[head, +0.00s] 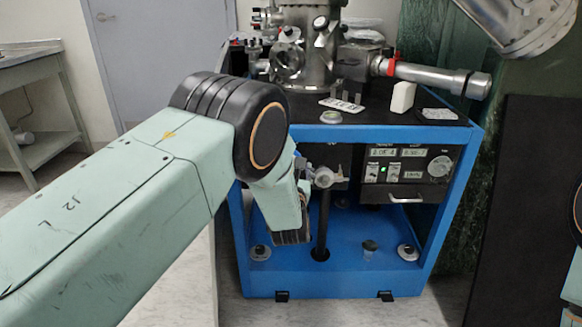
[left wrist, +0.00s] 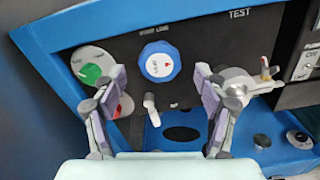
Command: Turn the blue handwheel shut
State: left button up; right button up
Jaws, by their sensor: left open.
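The blue handwheel (left wrist: 159,62) is a round knob with a lobed rim and a pale centre label, on a dark panel in the left wrist view. My left gripper (left wrist: 157,74) is open, one finger to the left of the handwheel and one to the right. Both fingers look apart from it; how far it lies beyond the fingertips is hard to tell. In the head view my left arm reaches into the blue-framed cart (head: 340,292) and hides the handwheel. My right gripper is in neither view.
A green and red round dial (left wrist: 92,68), a small lever (left wrist: 151,108) and a metal valve fitting (left wrist: 238,88) sit close around the fingers. The blue frame edges the panel. A steel chamber (head: 300,55) and a white block (head: 402,97) stand on the cart top.

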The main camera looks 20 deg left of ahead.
pick_arm(q)
jog(key=shift+b+x, duration=0.55)
jog(key=shift+x, duration=1.1)
jog(key=shift+c, duration=0.4)
jog(key=c, duration=1.1)
